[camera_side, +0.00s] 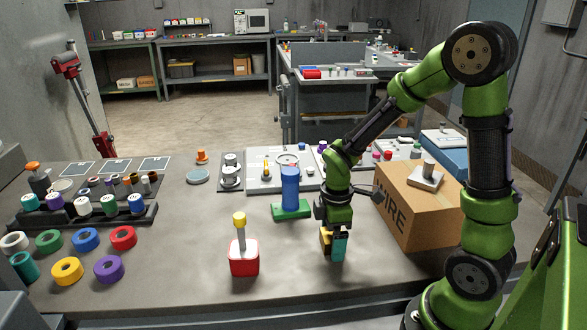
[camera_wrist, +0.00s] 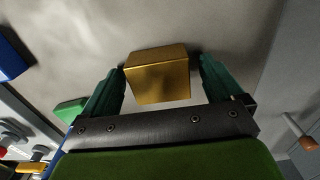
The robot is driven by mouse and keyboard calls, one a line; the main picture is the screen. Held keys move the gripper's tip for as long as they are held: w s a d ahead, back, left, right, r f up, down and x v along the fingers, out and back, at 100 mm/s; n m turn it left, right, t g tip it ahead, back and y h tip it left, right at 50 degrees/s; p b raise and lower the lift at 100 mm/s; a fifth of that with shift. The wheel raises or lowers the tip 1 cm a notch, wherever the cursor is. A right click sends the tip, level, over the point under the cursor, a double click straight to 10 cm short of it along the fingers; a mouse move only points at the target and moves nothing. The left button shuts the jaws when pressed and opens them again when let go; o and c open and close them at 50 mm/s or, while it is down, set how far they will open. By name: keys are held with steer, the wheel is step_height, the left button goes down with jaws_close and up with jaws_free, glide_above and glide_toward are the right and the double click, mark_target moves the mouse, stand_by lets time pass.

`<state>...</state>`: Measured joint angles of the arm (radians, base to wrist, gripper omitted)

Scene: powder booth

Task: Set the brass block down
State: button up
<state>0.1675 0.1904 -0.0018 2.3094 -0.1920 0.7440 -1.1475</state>
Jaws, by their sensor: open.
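The brass block (camera_wrist: 157,75) is a gold-coloured box between the two teal fingers of my gripper (camera_wrist: 161,80) in the wrist view. The fingers are open, with a narrow gap at the block's right side; at its left side I cannot tell contact from a small gap. Grey surface shows around the block. In the side view my gripper (camera_side: 335,250) points down low over the grey bench, and the brass block (camera_side: 325,238) shows partly behind a teal finger. Its underside is hidden there, so contact with the bench is unclear.
A green base with a blue cylinder (camera_side: 290,189) stands just left of my gripper. A red block with a yellow-topped post (camera_side: 243,258) is further left. A cardboard box (camera_side: 420,215) stands close on the right. Bare bench (camera_side: 300,275) lies in front.

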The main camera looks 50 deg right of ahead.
step_height(320, 180, up, 12)
steer(key=s+a+r+m+t+y, duration=0.2)
steer(key=s+a+r+m+t, duration=0.3)
steer(key=m, duration=0.8)
steer(key=a+r+t, duration=0.2)
steer(key=a, duration=0.1)
steer(key=shift+s, duration=0.2)
steer(key=shift+a+r, duration=0.1)
